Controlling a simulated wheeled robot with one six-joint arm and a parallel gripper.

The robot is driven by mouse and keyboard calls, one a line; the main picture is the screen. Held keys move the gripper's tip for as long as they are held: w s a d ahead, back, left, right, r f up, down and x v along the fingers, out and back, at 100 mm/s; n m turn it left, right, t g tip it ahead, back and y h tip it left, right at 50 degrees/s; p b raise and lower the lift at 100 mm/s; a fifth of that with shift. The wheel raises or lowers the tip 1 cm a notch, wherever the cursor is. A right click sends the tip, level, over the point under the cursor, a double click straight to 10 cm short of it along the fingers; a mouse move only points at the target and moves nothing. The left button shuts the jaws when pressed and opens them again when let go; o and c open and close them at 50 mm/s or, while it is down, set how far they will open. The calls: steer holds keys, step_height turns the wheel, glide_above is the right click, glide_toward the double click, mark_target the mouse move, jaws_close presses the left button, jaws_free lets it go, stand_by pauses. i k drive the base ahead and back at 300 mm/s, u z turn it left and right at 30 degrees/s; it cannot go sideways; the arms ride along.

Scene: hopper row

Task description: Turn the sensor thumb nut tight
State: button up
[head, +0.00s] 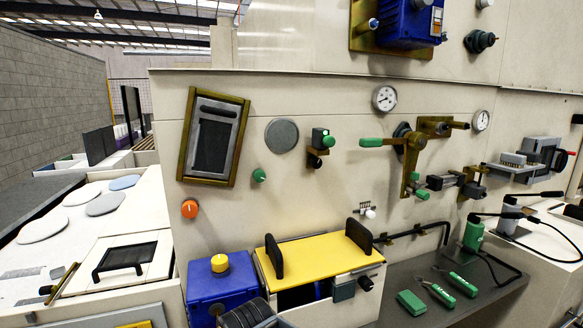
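A small sensor-like unit (321,138) with a green end sits on a bracket on the pale wall panel, left of the green-handled lever. A dark round knob (314,161) shows just below it; it could be the thumb nut, but it is too small to tell, or to see how tight it sits. A separate green knob (259,175) is on the wall to the lower left.
Below stand a blue box (212,288) with a yellow cap and a yellow-topped unit (312,259) with black end plates. A green-handled lever (372,142) juts from the wall. Green tools (437,292) lie on the dark bench. An orange knob (189,208) sits lower left.

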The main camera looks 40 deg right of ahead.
mark_target(315, 162)
steer(key=u, duration=1.1)
steer(key=k, duration=0.95)
steer(key=z, duration=1.35)
steer(key=i, duration=0.5)
steer(key=u, duration=0.05)
